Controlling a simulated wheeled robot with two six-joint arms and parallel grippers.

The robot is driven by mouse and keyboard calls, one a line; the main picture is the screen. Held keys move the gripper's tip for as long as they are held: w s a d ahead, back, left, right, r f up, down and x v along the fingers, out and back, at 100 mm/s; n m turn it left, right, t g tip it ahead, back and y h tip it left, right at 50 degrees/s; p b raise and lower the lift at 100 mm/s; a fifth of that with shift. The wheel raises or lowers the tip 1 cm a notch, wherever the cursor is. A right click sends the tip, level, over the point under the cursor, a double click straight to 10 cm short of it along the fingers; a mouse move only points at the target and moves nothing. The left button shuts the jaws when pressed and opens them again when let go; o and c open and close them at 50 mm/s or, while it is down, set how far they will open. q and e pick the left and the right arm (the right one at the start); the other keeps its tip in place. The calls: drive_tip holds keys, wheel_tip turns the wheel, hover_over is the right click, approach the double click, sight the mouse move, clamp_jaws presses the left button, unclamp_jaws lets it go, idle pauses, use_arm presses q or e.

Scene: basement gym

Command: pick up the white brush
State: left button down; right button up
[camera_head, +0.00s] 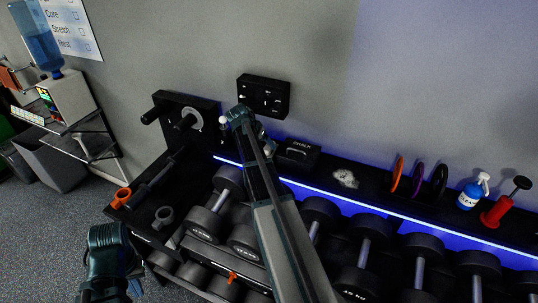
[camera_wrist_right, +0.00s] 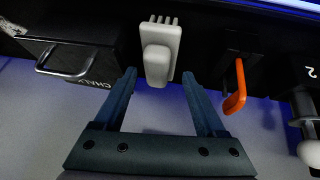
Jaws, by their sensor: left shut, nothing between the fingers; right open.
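The white brush (camera_wrist_right: 158,62) is in the upper middle of the right wrist view, with its bristle-like teeth toward the top. My right gripper (camera_wrist_right: 157,88) is open, and its two fingers point toward the brush. The brush's near end shows between the fingertips, with visible gaps on both sides. In the head view my right arm reaches up to the back wall, and its gripper (camera_head: 241,116) hides the brush. My left gripper (camera_head: 112,290) is low at the left edge of the rack, shut and empty, partly cut off by the frame.
A black chalk box (camera_wrist_right: 75,62) with a metal handle stands on one side of the brush; an orange hook (camera_wrist_right: 236,88) is on the other. A black wall panel (camera_head: 264,95) is above. Dumbbells (camera_head: 318,212) fill the rack.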

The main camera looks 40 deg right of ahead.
sight(266, 146)
drive_tip(key=b+x, duration=0.3)
drive_tip(key=x, duration=0.2)
drive_tip(key=shift+b, duration=0.4)
drive_tip(key=shift+c, duration=0.5)
drive_tip(key=c, duration=1)
